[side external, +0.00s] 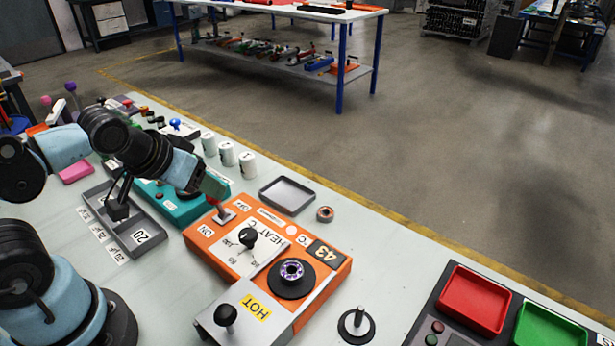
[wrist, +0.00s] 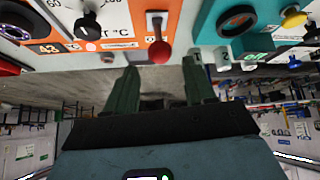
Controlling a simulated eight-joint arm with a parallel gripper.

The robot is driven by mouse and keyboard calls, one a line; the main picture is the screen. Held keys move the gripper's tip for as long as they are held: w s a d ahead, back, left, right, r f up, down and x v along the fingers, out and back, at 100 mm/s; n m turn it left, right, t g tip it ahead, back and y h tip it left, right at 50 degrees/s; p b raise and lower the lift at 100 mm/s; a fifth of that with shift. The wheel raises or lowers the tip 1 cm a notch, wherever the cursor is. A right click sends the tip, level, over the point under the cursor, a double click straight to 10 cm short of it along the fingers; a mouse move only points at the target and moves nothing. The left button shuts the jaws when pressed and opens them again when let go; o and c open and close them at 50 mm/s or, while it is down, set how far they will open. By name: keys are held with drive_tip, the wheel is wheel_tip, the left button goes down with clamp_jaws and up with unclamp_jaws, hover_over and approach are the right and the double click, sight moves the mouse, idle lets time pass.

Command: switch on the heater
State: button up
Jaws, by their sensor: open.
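The heater (side external: 262,250) is an orange box marked HEAT °C, with a dial, a display reading 43 and ON and OFF labels. Its switch is a lever with a red knob (wrist: 160,50) on a metal plate (side external: 225,216), at the end by my arm. ON and OFF lie on opposite sides of it; I cannot tell clearly which way it leans. My gripper (wrist: 161,66) is open and empty, its green fingers on either side of the red knob in the wrist view. In the side view my gripper (side external: 214,188) partly hides the lever's top.
A teal device (side external: 183,212) stands close beside the heater. White cups (side external: 227,154) and a grey tray (side external: 287,195) are behind. Red and green bins (side external: 473,300) stand at the right.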

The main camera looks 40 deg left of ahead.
drive_tip(key=shift+r, duration=1.9)
drive_tip(key=shift+c, duration=0.2)
drive_tip(key=shift+w+r, duration=0.1)
drive_tip(key=shift+r, duration=0.15)
drive_tip(key=c, duration=0.5)
drive_tip(key=w+r+n+g, duration=0.3)
drive_tip(key=r+n+g, duration=0.1)
drive_tip(key=n, duration=0.1)
drive_tip(key=shift+w+d+r+n, duration=0.1)
drive_tip(key=shift+w+r+n, duration=0.1)
drive_tip(key=shift+w+n, duration=0.15)
clamp_jaws()
drive_tip(key=w+n+g, duration=0.6)
drive_tip(key=w+n, duration=0.2)
drive_tip(key=n, duration=0.1)
drive_tip(key=x, duration=0.3)
drive_tip(key=s+x, duration=0.1)
drive_tip(key=x, duration=0.3)
drive_tip(key=s+d+x, duration=0.1)
drive_tip(key=x, duration=0.2)
drive_tip(key=shift+s, duration=0.1)
drive_tip(key=shift+s+a+f, duration=0.15)
drive_tip(key=shift+s+f, duration=0.05)
drive_tip(key=shift+s, duration=0.65)
